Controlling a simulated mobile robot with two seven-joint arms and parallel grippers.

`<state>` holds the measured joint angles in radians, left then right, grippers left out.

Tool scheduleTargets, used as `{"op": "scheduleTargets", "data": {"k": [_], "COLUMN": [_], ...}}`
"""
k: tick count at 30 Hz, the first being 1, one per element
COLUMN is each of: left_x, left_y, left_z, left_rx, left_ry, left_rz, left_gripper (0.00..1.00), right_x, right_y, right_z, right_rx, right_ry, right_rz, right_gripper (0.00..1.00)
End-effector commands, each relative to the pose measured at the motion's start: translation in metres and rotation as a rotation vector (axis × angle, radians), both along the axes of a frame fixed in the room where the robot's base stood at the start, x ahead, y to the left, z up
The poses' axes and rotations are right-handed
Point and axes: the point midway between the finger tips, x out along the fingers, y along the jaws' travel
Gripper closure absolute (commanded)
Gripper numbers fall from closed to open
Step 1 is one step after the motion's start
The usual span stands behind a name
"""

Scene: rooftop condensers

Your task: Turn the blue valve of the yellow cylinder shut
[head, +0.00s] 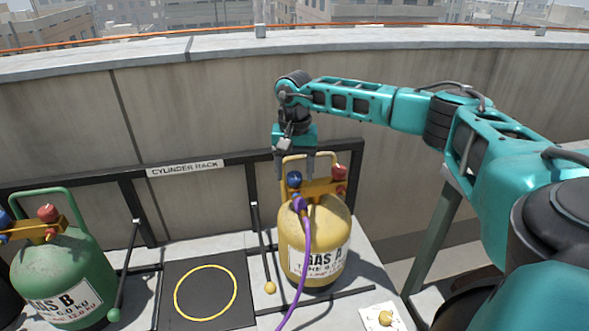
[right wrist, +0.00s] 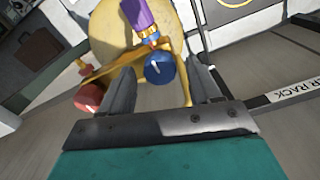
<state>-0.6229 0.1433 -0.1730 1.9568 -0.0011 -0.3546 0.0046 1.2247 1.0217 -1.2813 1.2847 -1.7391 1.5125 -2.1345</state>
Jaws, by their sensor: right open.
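The yellow cylinder (head: 315,241), labelled GAS A, stands upright at the rack in the head view. On its yellow manifold sit a blue valve (head: 294,180) at the left and a red valve (head: 339,173) at the right. A purple hose (head: 304,245) runs from its front fitting. My right gripper (head: 295,176) points down from above, at the blue valve. In the right wrist view the blue valve (right wrist: 159,69) lies between the open fingers, nearer the right one, with a visible gap to the left finger. Contact cannot be told. My left gripper is not in view.
A green cylinder (head: 62,279) labelled GAS B stands at the left with its own blue and red valves. A black mat (head: 172,275) with a yellow ring lies between the cylinders. The black rack rail (head: 243,158) and a concrete wall stand behind. A yellow knob (head: 385,318) lies front right.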

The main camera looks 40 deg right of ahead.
Motion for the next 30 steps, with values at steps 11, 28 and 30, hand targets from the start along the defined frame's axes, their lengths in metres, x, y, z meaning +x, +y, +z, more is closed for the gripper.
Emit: {"op": "scheduleTargets", "data": {"k": [11, 28, 30], "left_x": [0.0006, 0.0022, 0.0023], "left_y": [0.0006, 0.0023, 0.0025], "left_z": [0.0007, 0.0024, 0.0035], "left_rx": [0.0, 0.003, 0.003], "left_ry": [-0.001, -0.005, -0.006], "left_rz": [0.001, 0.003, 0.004], "left_gripper": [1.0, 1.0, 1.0], "right_x": [0.0, -0.0001, -0.0002], "right_y": [0.0, -0.0002, -0.0002], "right_z": [0.0002, 0.0008, 0.001], "right_rx": [0.0, 0.0, 0.0], "right_ry": [0.0, 0.0, 0.0], "right_rz": [0.0, -0.011, -0.024], "right_gripper": [0.57, 0.94, 0.94]}}
